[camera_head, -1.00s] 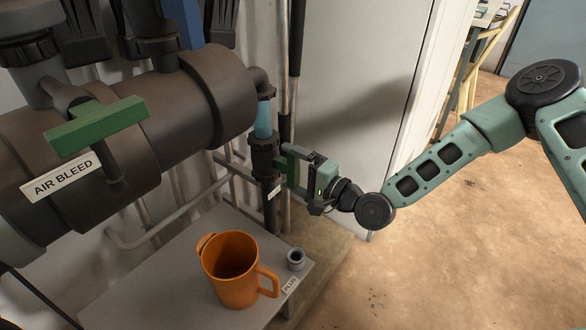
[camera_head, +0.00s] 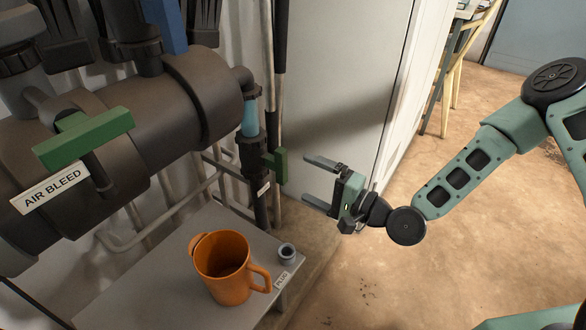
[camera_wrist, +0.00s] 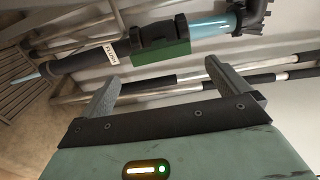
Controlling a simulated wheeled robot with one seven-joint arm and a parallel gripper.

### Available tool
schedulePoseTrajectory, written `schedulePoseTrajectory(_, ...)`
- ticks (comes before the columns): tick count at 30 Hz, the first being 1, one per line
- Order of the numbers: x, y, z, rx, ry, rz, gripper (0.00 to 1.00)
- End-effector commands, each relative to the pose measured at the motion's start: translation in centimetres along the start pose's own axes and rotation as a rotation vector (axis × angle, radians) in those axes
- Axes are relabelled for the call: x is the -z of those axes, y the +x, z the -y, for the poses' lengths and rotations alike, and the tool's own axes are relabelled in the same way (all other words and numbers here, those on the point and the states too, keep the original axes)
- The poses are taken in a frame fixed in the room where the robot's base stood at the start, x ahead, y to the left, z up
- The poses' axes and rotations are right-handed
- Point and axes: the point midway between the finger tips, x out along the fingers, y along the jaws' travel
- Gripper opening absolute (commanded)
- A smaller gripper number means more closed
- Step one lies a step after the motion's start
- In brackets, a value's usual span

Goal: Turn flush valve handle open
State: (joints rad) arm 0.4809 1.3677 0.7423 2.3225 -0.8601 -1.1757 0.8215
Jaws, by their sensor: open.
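The flush valve (camera_head: 252,157) is a dark body on the vertical pipe below a clear blue section, right of the big manifold. Its green handle (camera_head: 280,167) stands out to the right, its long side running roughly along the pipe. In the wrist view the green handle (camera_wrist: 161,53) lies ahead of my fingers, beside a FLUSH label (camera_wrist: 111,52). My gripper (camera_head: 307,180) is open and empty, to the right of the handle with a gap between them. Its two fingers also show in the wrist view (camera_wrist: 163,75), with nothing between them.
A green AIR BLEED handle (camera_head: 84,138) is on the manifold (camera_head: 150,115) at left. An orange mug (camera_head: 225,268) and a small grey plug (camera_head: 287,252) stand on the grey shelf (camera_head: 150,285) below. A white cabinet panel (camera_head: 340,80) is behind my gripper. Floor at right is clear.

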Motion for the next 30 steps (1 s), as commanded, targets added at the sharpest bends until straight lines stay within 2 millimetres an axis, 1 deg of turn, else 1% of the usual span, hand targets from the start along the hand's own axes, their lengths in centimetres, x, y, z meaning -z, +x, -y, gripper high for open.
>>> schedulePoseTrajectory(1, 0.1, -1.3, 0.0, -0.004, 0.002, -0.003, 1.0)
schedulePoseTrajectory(6, 0.1, -5.0, 0.0, -0.003, 0.003, -0.004, 1.0)
schedulePoseTrajectory(9, 0.1, -6.6, 0.0, -0.003, 0.003, -0.002, 1.0)
schedulePoseTrajectory(12, 0.1, -7.6, -0.1, -0.003, 0.002, -0.001, 1.0)
schedulePoseTrajectory(18, 0.0, -8.5, -0.1, -0.002, 0.001, 0.001, 1.0)
schedulePoseTrajectory(30, 0.0, -8.5, -0.1, -0.002, 0.001, 0.0, 1.0)
